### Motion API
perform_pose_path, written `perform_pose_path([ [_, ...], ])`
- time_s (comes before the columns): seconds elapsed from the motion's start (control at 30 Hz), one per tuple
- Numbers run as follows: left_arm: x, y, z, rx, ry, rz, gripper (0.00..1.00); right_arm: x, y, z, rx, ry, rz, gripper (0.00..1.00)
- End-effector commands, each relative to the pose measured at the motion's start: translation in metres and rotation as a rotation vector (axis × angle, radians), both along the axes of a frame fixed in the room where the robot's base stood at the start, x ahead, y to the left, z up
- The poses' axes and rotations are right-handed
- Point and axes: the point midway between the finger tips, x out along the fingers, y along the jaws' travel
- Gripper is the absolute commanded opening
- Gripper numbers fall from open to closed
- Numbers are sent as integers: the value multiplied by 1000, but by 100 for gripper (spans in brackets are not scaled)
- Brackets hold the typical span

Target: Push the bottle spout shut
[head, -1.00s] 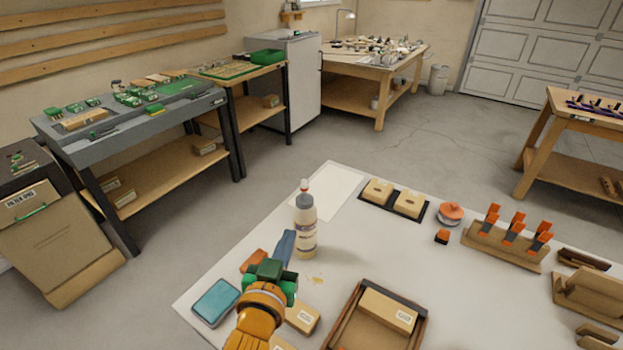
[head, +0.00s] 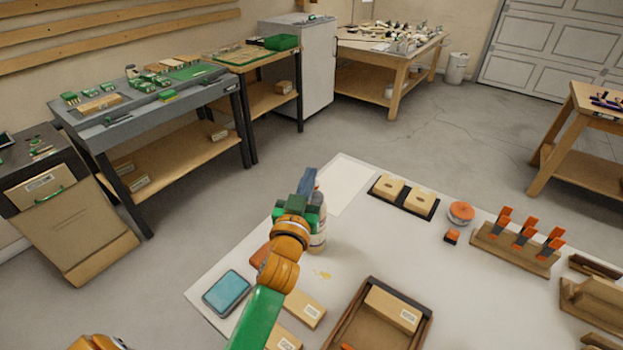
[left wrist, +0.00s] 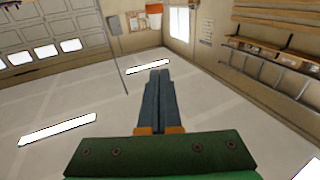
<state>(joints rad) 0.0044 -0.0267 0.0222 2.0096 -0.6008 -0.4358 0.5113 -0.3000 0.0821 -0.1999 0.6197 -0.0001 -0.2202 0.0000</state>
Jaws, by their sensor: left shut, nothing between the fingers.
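The bottle (head: 319,242) stands upright on the white bench top, with a label on its side. In the head view my left gripper (head: 308,178) is in front of its upper part, so the spout and most of the neck are hidden. I cannot tell whether the gripper touches the bottle. The dark fingers are shut with nothing between them; in the left wrist view (left wrist: 159,75) they lie together. The bottle does not show in the left wrist view. My right gripper is not in view.
Two tan blocks (head: 390,188), a round orange-topped item (head: 461,212) and a rack (head: 513,250) stand farther right. Bare bench lies right of the bottle.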

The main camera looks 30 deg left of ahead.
Motion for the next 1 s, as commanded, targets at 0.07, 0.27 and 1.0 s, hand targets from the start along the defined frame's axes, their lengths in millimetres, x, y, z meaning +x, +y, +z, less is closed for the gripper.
perform_pose_path([
  [0.07, 14, 4, -1, 0, 1, 2, 0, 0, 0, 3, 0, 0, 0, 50],
  [0.27, 20, 6, -32, -1, 1, 1, 0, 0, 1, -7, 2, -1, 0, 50],
  [1.0, 24, 7, -62, -1, 3, 1, 0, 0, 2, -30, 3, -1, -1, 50],
])
